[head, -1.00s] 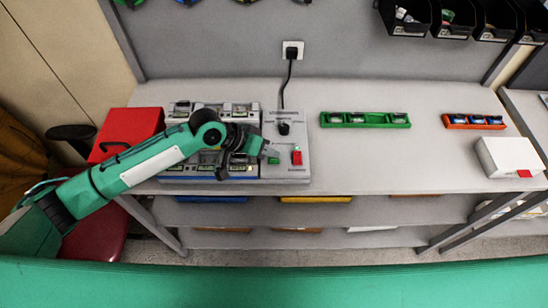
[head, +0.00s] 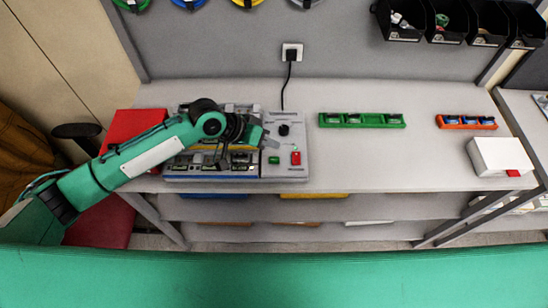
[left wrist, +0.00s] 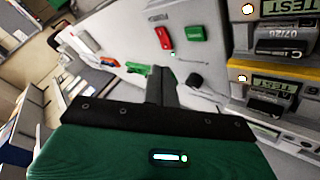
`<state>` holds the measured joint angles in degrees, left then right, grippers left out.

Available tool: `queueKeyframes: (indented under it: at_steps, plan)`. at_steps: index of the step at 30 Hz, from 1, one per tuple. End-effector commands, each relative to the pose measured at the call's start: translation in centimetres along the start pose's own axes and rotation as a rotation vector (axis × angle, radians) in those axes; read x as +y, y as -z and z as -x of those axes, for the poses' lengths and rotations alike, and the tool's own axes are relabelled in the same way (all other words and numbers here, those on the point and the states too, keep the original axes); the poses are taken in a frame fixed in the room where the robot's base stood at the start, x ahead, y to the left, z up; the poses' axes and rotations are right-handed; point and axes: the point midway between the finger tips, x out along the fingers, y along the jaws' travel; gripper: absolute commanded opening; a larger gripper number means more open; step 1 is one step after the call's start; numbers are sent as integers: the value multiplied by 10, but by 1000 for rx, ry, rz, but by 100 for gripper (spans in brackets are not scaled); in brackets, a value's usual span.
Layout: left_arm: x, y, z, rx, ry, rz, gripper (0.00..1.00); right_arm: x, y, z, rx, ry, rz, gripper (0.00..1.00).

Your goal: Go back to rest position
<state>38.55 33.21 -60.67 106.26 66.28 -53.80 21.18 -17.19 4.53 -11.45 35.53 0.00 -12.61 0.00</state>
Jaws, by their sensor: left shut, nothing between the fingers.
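My left arm reaches in from the left in the head view. Its gripper (head: 268,139) is over the right part of the grey pump station (head: 290,173), in front of the black plug and knob. In the left wrist view its fingers (left wrist: 161,84) are shut and empty. A green button (head: 273,160) and a red switch (head: 296,158) show on the station panel, apart from the gripper. The wrist view also shows the red switch (left wrist: 163,38) and the green button (left wrist: 195,33). The pumps on the station are partly hidden by my arm. My right gripper is in neither view.
A red box (head: 130,128) stands left of the station, partly behind my arm. A green tray (head: 362,120), an orange tray (head: 466,122) and a white box (head: 499,156) are on the right. The middle of the table (head: 390,160) is clear.

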Motion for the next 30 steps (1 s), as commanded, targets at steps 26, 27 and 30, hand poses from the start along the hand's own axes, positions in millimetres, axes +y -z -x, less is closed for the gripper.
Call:
queueKeyframes:
  at_steps: [26, 27, 30]
  plan:
    - [40, -42, -11, 38, 16, -88, 0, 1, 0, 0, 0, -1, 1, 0]
    - [43, -48, -10, 47, 28, -95, 0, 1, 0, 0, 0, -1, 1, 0]
    - [46, -62, -6, 66, 66, -101, 0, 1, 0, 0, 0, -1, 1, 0]
